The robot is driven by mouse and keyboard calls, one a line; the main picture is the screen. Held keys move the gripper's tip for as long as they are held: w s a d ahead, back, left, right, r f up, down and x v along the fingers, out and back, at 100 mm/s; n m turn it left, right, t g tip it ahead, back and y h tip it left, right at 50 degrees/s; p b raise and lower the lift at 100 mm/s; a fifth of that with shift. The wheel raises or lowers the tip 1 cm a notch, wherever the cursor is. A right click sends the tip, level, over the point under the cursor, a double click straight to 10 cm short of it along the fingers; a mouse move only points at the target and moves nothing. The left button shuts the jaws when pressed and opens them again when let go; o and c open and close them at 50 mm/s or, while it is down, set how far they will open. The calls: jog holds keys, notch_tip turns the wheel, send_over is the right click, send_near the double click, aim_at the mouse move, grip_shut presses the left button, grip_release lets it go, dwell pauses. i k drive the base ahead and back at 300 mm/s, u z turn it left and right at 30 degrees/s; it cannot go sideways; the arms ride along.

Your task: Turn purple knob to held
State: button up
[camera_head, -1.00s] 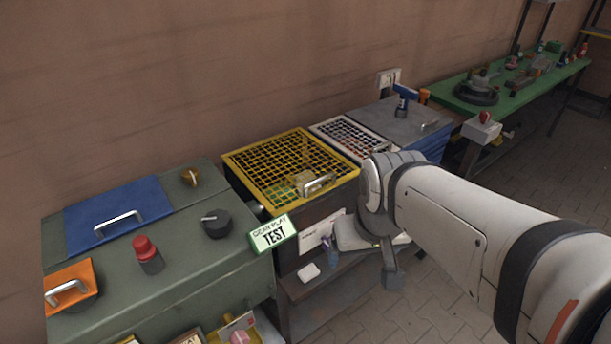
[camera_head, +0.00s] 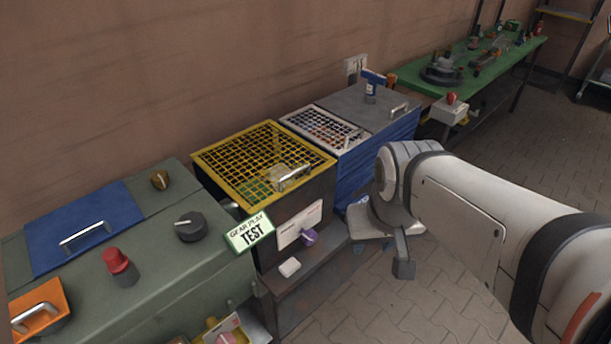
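The purple knob (camera_head: 310,237) sticks out from a pale label plate (camera_head: 299,224) on the dark front of the yellow-grid cabinet. Its pointer setting is too small to read. My gripper (camera_head: 385,248) is to the right of the knob, apart from it in the picture. One grey finger hangs down at its right side. The rest of the gripper is turned away or hidden by its own body, so its opening does not show.
A yellow grid lid (camera_head: 259,160) tops the cabinet. A white block (camera_head: 289,267) lies on the ledge below the knob. Tiled floor (camera_head: 420,310) is clear at right.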

aim_at(308, 235)
jog(key=u, duration=0.05)
jog(key=i, duration=0.2)
jog(key=u, duration=0.75)
jog(key=k, duration=1.55)
jog(key=z, duration=0.6)
jog(key=i, duration=1)
jog(key=z, duration=0.05)
